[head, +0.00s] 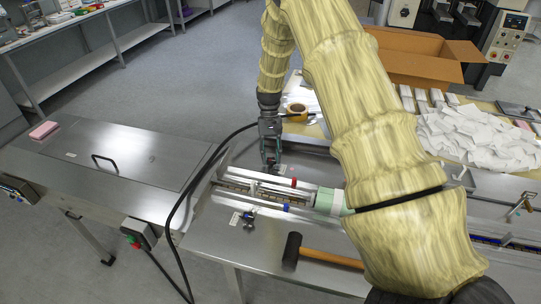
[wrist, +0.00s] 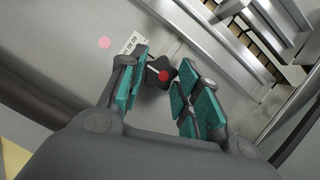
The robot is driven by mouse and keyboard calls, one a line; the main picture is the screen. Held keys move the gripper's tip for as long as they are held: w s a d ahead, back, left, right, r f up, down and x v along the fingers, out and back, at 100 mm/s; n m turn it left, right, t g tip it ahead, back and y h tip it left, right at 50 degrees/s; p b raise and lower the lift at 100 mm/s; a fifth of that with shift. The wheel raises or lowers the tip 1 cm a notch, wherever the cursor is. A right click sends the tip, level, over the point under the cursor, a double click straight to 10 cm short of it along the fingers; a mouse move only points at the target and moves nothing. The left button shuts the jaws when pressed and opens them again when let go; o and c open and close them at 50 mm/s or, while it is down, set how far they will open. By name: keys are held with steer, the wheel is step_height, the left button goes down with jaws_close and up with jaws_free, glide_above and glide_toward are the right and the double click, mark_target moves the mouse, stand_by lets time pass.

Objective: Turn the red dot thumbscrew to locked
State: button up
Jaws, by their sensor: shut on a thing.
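The red dot thumbscrew (wrist: 160,72) is a dark lobed knob with a red dot and a pale line on top, in the wrist view. My gripper (wrist: 161,90) has its teal-padded fingers on either side of the knob and is shut on it. A printed label (wrist: 132,43) lies beside the knob, partly behind the left finger; its text is too small to read. In the head view my gripper (head: 270,162) points down at the far side of the infeed channel (head: 262,188), and the thumbscrew is hidden there.
A second knob (head: 248,218) with a label stands on the channel's near side. A mallet (head: 320,252) lies on the steel table in front. A tape roll (head: 297,110), an open carton (head: 425,58) and a heap of white packets (head: 475,138) are behind. A black cable loops left of the channel.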

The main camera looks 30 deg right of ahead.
steer(key=shift+m, duration=0.4)
steer(key=o, duration=1)
steer(key=shift+o, duration=0.2)
steer(key=v, duration=1.2)
steer(key=shift+d, duration=0.2)
steer(key=shift+s, duration=0.1)
